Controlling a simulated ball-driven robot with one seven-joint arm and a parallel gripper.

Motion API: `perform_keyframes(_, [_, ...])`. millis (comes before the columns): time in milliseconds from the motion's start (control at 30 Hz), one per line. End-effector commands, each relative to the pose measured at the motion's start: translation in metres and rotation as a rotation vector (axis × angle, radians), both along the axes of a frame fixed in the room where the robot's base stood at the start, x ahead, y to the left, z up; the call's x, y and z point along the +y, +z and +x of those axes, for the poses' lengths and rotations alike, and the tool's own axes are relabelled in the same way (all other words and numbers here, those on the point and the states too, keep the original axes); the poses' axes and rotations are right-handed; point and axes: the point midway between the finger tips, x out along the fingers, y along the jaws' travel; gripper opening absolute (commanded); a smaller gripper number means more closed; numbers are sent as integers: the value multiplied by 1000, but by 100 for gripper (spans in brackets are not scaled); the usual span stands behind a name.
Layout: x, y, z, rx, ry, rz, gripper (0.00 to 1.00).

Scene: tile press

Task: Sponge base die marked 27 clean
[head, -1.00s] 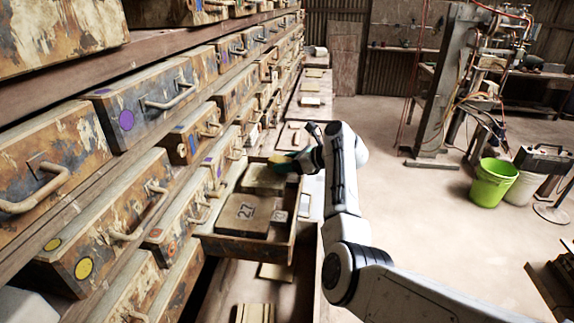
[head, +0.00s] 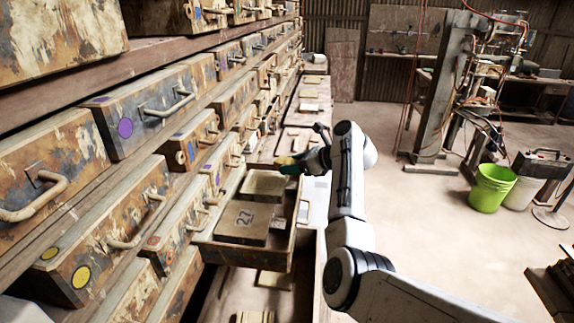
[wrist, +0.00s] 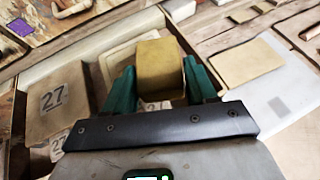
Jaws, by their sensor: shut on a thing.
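The base die marked 27 (head: 240,228) is a flat brownish block lying in an open drawer (head: 236,254), with its number facing up. It also shows at the left in the wrist view (wrist: 58,98). My gripper (head: 293,164) is above the far right part of the drawer, beyond the die and apart from it. Its green fingers are shut on a yellow sponge (wrist: 160,70), which also shows in the head view (head: 284,160). A second pale block (head: 265,185) lies in the drawer behind the die. The sponge and fingers partly hide the drawer's contents in the wrist view.
A tall bank of worn drawers with handles (head: 150,115) fills the left side. A ledge with flat pieces (head: 303,118) runs along its base. A green bucket (head: 490,188) stands on the floor at right, near a press (head: 440,95). The floor between is clear.

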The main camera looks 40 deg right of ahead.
Motion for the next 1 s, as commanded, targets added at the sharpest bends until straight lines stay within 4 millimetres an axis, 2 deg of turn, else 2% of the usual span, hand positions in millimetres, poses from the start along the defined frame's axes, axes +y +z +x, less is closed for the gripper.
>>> perform_keyframes(1000, [-57, 0, -73, 0, -1, 0, 30])
